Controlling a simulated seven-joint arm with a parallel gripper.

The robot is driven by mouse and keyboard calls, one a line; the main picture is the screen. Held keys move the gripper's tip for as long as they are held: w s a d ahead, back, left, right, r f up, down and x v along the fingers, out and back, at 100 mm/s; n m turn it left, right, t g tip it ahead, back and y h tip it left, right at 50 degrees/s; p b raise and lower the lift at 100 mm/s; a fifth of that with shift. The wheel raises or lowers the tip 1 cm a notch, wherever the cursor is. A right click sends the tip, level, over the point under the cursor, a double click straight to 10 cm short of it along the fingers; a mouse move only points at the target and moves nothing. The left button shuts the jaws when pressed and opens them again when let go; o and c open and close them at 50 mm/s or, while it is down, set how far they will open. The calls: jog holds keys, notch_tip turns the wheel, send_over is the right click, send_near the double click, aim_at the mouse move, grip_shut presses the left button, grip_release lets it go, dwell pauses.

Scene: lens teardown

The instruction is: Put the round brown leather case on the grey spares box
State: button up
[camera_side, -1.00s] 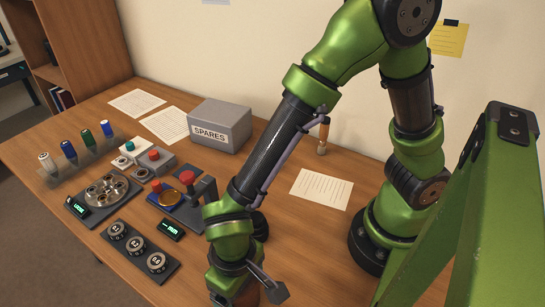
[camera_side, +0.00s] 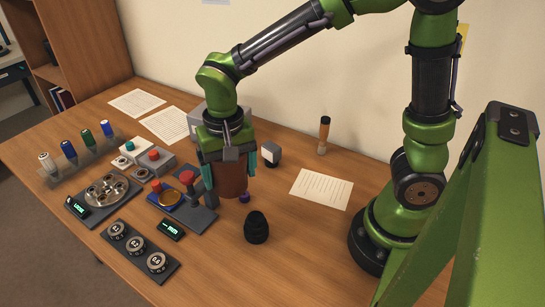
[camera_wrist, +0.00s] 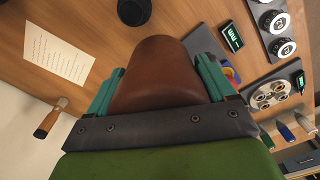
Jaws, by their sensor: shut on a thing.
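The round brown leather case (camera_side: 232,180) is held between the teal fingers of my gripper (camera_side: 230,172), above the table. In the wrist view the case (camera_wrist: 160,75) fills the middle, with a finger of my gripper (camera_wrist: 160,92) on each side. The grey spares box (camera_side: 202,112) stands behind my gripper in the side view. My wrist hides most of the box, and its label is covered. The box does not show in the wrist view.
A black stepped object (camera_side: 256,227), a purple knob (camera_side: 244,196) and a small white-faced block (camera_side: 270,154) stand near the case. A red-knobbed press (camera_side: 188,190) is just left. A wooden-handled tool (camera_side: 324,135) stands at the back. Paper (camera_side: 321,188) lies right.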

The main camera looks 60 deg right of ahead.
jog(key=w+d+r+m, duration=0.15)
jog(key=d+m, duration=0.25)
jog(key=d, duration=0.6)
jog(key=w+d+r+m, duration=0.15)
jog(key=d+m, duration=0.25)
jog(key=d, duration=0.6)
jog(key=w+d, duration=0.1)
jog(key=w, duration=0.4)
jog(key=w+d, duration=0.1)
jog(key=w, duration=0.4)
jog(key=w+d+f, duration=0.1)
jog(key=w, duration=0.4)
jog(key=shift+d, duration=0.2)
jog(key=shift+f, duration=1.7)
jog(key=shift+f, duration=0.15)
jog(key=o, duration=1)
